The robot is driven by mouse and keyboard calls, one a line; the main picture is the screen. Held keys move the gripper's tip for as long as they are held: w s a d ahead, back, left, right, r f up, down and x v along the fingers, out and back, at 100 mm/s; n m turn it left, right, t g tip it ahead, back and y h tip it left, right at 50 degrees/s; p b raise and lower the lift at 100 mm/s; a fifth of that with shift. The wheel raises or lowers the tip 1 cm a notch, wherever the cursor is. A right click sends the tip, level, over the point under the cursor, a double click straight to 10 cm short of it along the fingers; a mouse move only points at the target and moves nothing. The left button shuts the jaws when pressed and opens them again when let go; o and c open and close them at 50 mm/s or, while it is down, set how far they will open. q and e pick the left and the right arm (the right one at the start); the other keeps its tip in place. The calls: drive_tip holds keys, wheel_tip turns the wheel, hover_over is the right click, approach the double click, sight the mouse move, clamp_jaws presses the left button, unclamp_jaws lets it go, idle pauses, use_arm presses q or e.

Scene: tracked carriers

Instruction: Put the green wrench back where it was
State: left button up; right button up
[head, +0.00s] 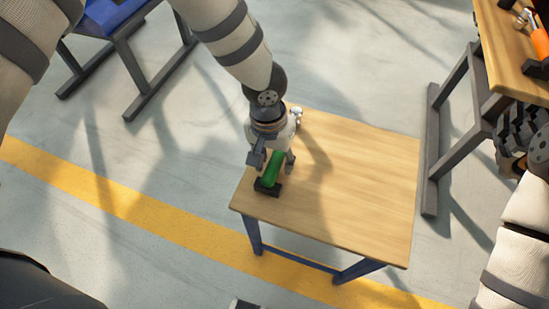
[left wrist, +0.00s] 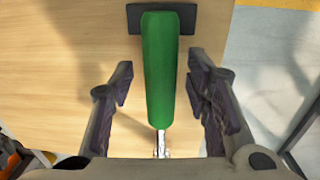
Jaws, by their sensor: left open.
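The green wrench (head: 273,168) lies on a small wooden table, its green handle end at a black block (head: 267,188). A shiny metal part (head: 297,112) shows beyond my gripper, likely the wrench's other end. My left gripper (head: 272,158) is over the handle from above. In the left wrist view the green handle (left wrist: 159,70) runs between the two open fingers of the left gripper (left wrist: 162,85), with a gap on each side. The black block (left wrist: 185,17) shows at the top there. My right gripper (head: 515,125) is at the right edge, partly cut off, away from the wrench.
The wooden table (head: 360,185) has blue legs and is bare on its right side. Another wooden table (head: 510,50) at the upper right bears an orange-handled tool (head: 540,42). A blue-topped stand (head: 105,17) is at the upper left. A yellow line (head: 110,205) crosses the floor.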

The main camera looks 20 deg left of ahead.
use_arm(q)
wheel_tip(320, 180, up, 12)
drive_tip(key=p, duration=0.2)
drive_tip(key=s+f, duration=0.2)
drive_tip(key=s, duration=0.1)
drive_tip(key=s+f+g+h, duration=0.1)
drive_tip(key=s+f, duration=0.2)
drive_tip(key=s+f+g, duration=0.1)
drive_tip(key=s+f, duration=0.2)
drive_tip(key=shift+s+f, duration=0.1)
drive_tip(key=shift+s, duration=0.1)
drive_tip(key=s+a+f+n+g, duration=0.15)
drive_tip(key=s+f, duration=0.25)
drive_tip(key=s, duration=0.4)
drive_tip(key=s+a+f, duration=0.3)
drive_tip(key=s+f, duration=0.1)
drive_tip(key=s, duration=0.4)
drive_tip(key=s+a+t+y, duration=0.1)
drive_tip(key=s+a, duration=0.5)
drive_tip(key=s, duration=0.1)
drive_tip(key=shift+a+r+m+y, duration=0.25)
drive_tip(key=shift+a+m+y, duration=0.1)
drive_tip(key=shift+y, duration=0.05)
use_arm(e)
drive_tip(key=shift+t, duration=0.7)
drive_tip(key=w+r, duration=0.3)
drive_tip(key=shift+w, duration=0.1)
drive_tip(key=shift+r, duration=0.1)
